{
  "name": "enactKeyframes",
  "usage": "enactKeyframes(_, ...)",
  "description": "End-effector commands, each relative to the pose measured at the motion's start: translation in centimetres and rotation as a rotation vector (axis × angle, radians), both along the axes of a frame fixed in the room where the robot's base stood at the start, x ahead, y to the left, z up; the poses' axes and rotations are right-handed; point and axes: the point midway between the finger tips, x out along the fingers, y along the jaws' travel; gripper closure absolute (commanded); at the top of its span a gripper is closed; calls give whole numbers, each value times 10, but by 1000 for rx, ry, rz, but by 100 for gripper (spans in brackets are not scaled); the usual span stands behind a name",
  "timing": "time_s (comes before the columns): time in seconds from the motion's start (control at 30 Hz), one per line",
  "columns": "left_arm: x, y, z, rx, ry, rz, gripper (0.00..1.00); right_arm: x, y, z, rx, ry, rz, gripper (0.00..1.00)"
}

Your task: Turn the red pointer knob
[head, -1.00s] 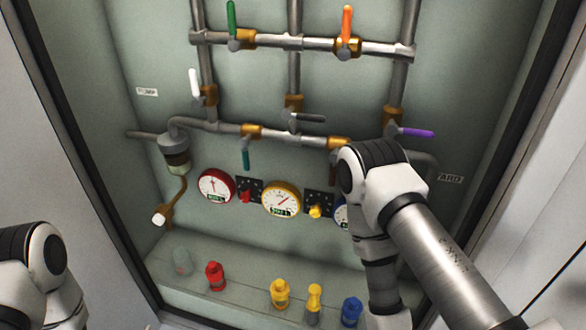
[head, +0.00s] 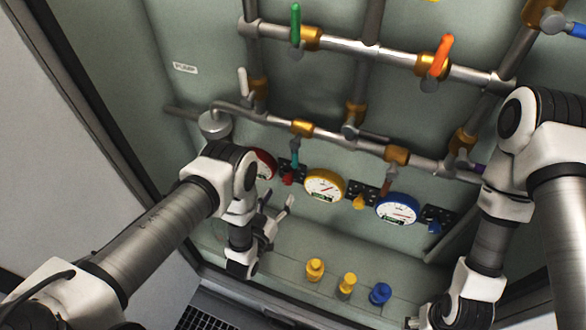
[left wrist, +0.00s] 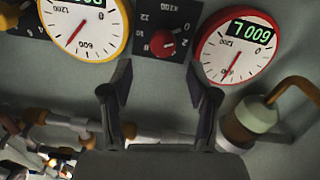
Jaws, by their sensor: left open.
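The red pointer knob (head: 287,179) is on a small black dial plate between the red gauge (head: 265,164) and the yellow gauge (head: 325,185). My left gripper (head: 277,204) is below the knob in the head view, open and empty. In the left wrist view its two fingers (left wrist: 159,76) point towards the knob, one on each side, apart from it.
A blue gauge (head: 397,208) and a yellow knob (head: 359,201) are to the right. Pipes with a green lever (head: 295,25) and an orange lever (head: 441,55) run above. Yellow and blue fittings (head: 381,293) stand on the ledge below. A pump-like canister (head: 214,124) is at left.

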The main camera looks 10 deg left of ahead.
Motion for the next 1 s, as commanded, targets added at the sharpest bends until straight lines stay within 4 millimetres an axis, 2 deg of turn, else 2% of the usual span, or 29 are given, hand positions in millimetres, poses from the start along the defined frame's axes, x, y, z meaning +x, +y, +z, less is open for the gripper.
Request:
enactKeyframes(0.4, 66, -15, 1, -1, -1, 0, 40, 0, 0, 14, 0, -1, 0, 43)
enactKeyframes(0.5, 73, -17, 0, -1, 0, 1, 40, 0, 0, 14, 0, -1, 0, 43)
enactKeyframes(0.7, 74, -17, 0, 0, 1, 1, 40, 0, 0, 14, 0, -1, 0, 43)
enactKeyframes(0.73, 74, -17, 0, 0, 1, 1, 44, 0, 0, 14, 0, -1, 0, 43)
enactKeyframes(0.8, 74, -17, 0, 0, 1, 1, 69, 0, 0, 14, 0, -1, 0, 43)
enactKeyframes(0.9, 74, -16, 0, 0, 0, 1, 100, 0, 0, 14, 0, -1, 0, 43)
enactKeyframes(1.0, 74, -16, 0, 0, 0, 1, 100, 0, 0, 14, 0, -1, 0, 43)
